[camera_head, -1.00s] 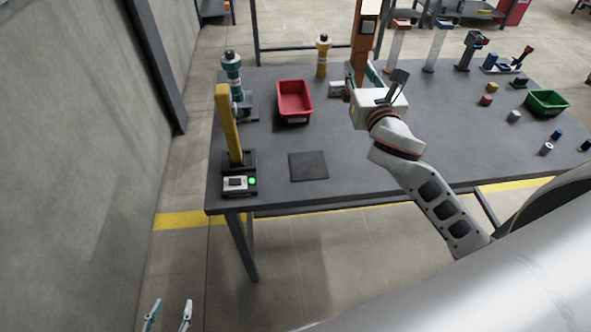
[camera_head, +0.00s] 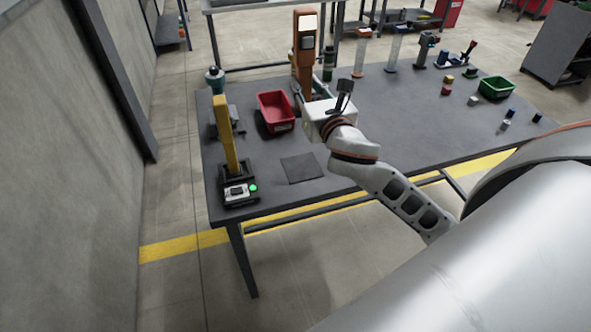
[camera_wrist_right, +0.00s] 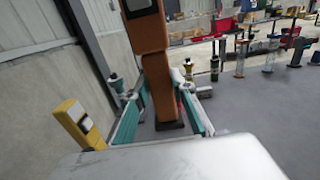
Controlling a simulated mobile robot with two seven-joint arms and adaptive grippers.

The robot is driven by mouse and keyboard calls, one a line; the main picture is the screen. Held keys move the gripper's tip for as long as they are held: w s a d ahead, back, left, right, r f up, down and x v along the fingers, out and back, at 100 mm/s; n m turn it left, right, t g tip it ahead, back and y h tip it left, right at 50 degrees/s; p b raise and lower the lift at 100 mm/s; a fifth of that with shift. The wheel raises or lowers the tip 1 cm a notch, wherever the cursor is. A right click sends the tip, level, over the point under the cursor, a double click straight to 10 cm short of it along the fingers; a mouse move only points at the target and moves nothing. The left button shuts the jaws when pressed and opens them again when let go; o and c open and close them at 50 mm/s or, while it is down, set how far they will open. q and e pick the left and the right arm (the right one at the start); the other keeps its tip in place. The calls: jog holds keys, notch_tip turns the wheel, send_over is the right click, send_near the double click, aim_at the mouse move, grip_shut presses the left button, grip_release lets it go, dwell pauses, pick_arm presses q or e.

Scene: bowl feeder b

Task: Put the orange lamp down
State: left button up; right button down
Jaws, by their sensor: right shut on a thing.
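The orange lamp (camera_head: 304,62) is upright behind the red bin's right side, with a pale lit panel at its top. My right gripper (camera_head: 301,92) is shut on its lower body. In the right wrist view the orange lamp (camera_wrist_right: 158,75) stands between the two teal fingers of my right gripper (camera_wrist_right: 158,98). A dark foot shows at its lower end; I cannot tell whether it touches the table. My left gripper is out of view.
On the grey table (camera_head: 380,120) are a red bin (camera_head: 275,112), a yellow lamp (camera_head: 224,135) in a dock with a green light, a flat dark mat (camera_head: 302,167), and a green bin (camera_head: 496,87). Small blocks and stands are at the right. Bare table surrounds the mat.

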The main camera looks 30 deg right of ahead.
jog(key=shift+f, duration=0.35)
jog(key=shift+f+b, duration=3.35)
jog(key=shift+f, duration=6.3)
jog(key=shift+f, duration=0.2)
jog(key=c, duration=1.7)
grip_release()
